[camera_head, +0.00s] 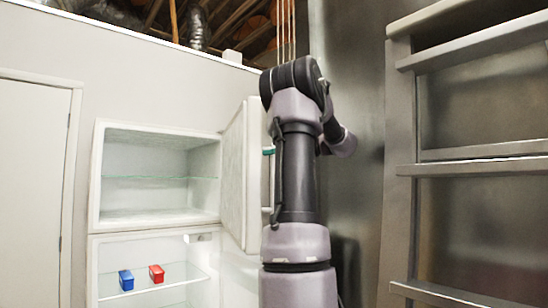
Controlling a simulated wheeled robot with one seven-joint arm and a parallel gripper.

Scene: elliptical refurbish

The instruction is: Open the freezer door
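The freezer compartment (157,175) is the upper part of a white fridge in the head view. It is open, and its inside shows a glass shelf and no items. The freezer door (236,175) is swung wide to the right, with its inner face partly toward me. My arm (298,180) stands upright just right of the door and covers its outer edge. A small teal piece (268,150) shows between door and arm; I cannot tell whether it belongs to my gripper. My gripper is otherwise hidden behind the arm, so its fingers and any contact with the door are unclear.
The lower fridge compartment (110,262) is also open, with a blue box (126,280) and a red box (156,273) on a glass shelf. A metal wall (352,75) and a metal rack (400,190) stand close on the right. A white door (32,180) is at left.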

